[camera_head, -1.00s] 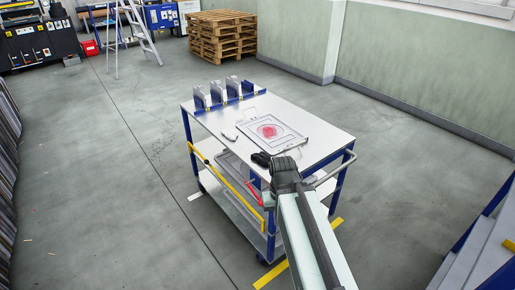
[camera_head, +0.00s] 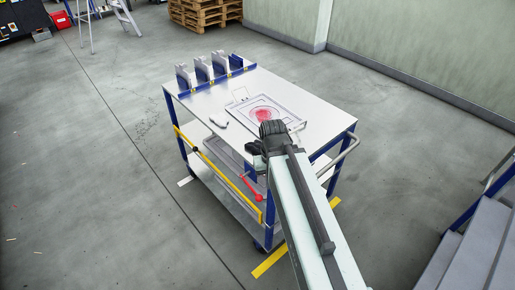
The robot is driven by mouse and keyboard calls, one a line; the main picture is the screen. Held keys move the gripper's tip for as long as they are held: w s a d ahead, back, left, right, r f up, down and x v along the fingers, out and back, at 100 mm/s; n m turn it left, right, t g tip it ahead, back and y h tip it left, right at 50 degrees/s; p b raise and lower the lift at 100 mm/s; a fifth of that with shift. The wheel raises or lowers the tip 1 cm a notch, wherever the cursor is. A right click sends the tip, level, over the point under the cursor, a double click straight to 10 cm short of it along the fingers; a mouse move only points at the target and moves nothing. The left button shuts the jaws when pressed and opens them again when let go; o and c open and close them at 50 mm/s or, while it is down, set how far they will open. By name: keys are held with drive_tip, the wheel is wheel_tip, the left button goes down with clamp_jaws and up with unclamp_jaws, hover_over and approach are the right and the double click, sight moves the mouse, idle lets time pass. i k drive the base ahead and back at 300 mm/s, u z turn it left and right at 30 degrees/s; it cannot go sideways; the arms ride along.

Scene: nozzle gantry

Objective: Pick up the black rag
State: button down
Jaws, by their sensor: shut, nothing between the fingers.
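A small dark lump, which looks like the black rag (camera_head: 255,148), lies at the near edge of the cart top (camera_head: 205,107). My arm's dark end partly overlaps it on the right. My gripper (camera_head: 272,129) is at that dark end, over the near part of the cart. Its fingertips are not clearly seen, but it looks shut, with nothing seen held in it. I cannot tell whether it touches the rag.
A pale tray (camera_head: 289,107) with a red round patch (camera_head: 262,114) lies beyond my gripper. A small white piece (camera_head: 218,123) lies left of it. Several upright grey holders (camera_head: 202,70) line the back edge. A yellow bar (camera_head: 225,180) runs along the cart's side. Steps (camera_head: 470,250) stand at right.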

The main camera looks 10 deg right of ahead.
sight(254, 147)
drive_tip(key=u, duration=1.4)
drive_tip(key=i, duration=0.35)
drive_tip(key=u, duration=0.65)
